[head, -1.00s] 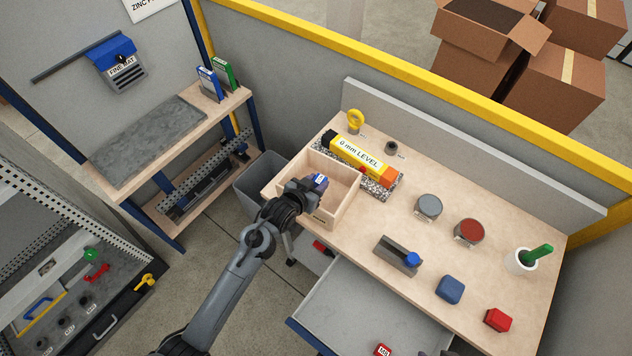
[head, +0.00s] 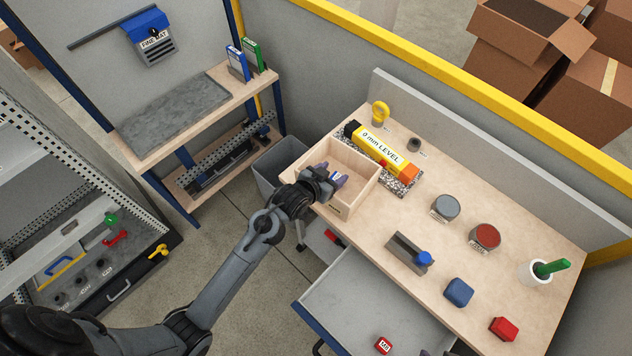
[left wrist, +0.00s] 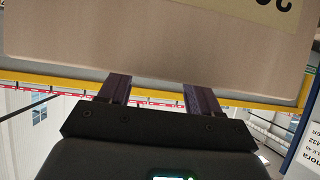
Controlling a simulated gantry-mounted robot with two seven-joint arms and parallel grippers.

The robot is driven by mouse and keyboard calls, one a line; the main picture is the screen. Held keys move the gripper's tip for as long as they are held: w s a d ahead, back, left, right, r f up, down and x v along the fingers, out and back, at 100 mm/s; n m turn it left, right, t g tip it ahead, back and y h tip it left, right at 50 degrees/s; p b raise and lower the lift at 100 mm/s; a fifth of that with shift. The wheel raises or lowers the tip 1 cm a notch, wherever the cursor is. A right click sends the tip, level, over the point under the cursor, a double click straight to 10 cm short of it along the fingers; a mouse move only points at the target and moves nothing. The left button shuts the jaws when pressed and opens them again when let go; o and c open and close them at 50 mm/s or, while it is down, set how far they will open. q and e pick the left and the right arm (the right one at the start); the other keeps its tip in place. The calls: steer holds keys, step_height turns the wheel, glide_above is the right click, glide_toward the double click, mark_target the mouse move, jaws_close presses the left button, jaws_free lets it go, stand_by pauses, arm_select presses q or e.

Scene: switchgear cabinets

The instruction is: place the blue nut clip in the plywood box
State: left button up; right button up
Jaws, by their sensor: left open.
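The plywood box (head: 369,194) stands open at the left end of the workbench, with a divider inside and a label on its front. My left gripper (head: 338,179) reaches over its near left compartment with the fingers apart. A small bluish patch shows at the fingertips in the head view; I cannot tell whether it is the blue nut clip or part of the fingers. In the left wrist view the two dark fingers (left wrist: 158,92) are wide apart with nothing visible between them. The compartment floor is partly hidden by the gripper. My right gripper is not seen.
A yellow level box (head: 378,149) lies behind the plywood box. Tins, a blue block (head: 458,292), a red block (head: 504,329) and a cup (head: 537,272) stand to the right. A grey bin (head: 275,168) is at left. An open drawer (head: 355,305) juts out below the bench.

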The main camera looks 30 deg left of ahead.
arm_select(q)
steer(key=v, duration=1)
steer(key=s+a+f+g+y, duration=0.1)
steer(key=s+f+g, duration=0.2)
steer(key=s, duration=1.9)
steer(key=g, duration=0.5)
steer(key=shift+y+p, duration=0.35)
steer(key=shift+y, duration=0.05)
steer(key=shift+a+r, duration=0.1)
steer(key=shift+r, duration=0.05)
